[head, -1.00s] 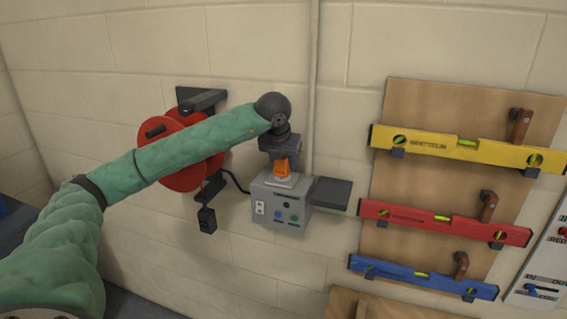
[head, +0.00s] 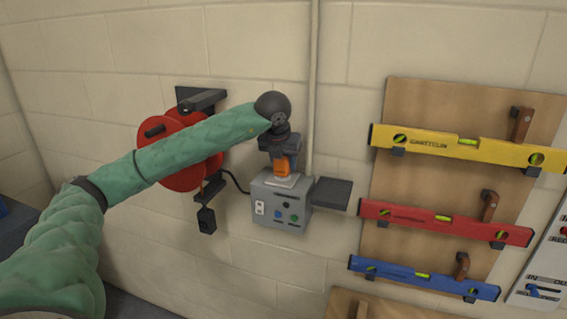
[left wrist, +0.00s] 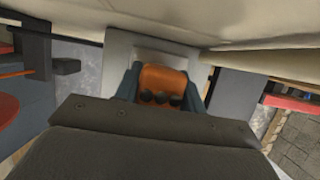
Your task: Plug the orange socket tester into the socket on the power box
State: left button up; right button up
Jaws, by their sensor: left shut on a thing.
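The orange socket tester (head: 283,166) is held in my left gripper (head: 281,160) just above the top of the grey power box (head: 282,207). A pale socket plate (head: 279,181) lies on the box's top, directly under the tester. In the left wrist view the tester (left wrist: 163,82) sits between the two fingers of my left gripper (left wrist: 160,90), in front of the pale plate (left wrist: 160,50). The tester's lower end is hidden, so I cannot tell whether it is in the socket or only touching. My right gripper is not in view.
A red cable reel (head: 180,170) hangs on the wall left of the box, with a black plug (head: 206,221) below it. A dark shelf (head: 332,193) adjoins the box on the right. Yellow (head: 465,147), red (head: 445,222) and blue (head: 422,278) levels hang on a wooden board.

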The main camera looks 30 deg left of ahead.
pick_arm(q)
jog(key=shift+b, duration=0.35)
dwell(0.6)
jog(key=shift+f+b, duration=0.6)
dwell(0.4)
jog(key=o, duration=1)
jog(key=b+v, duration=0.2)
jog(key=v, duration=0.4)
jog(key=shift+s+r, duration=0.15)
jog(key=shift+s+d+r+b, duration=0.1)
jog(key=shift+s+r+b, duration=0.2)
jog(key=shift+r, duration=0.35)
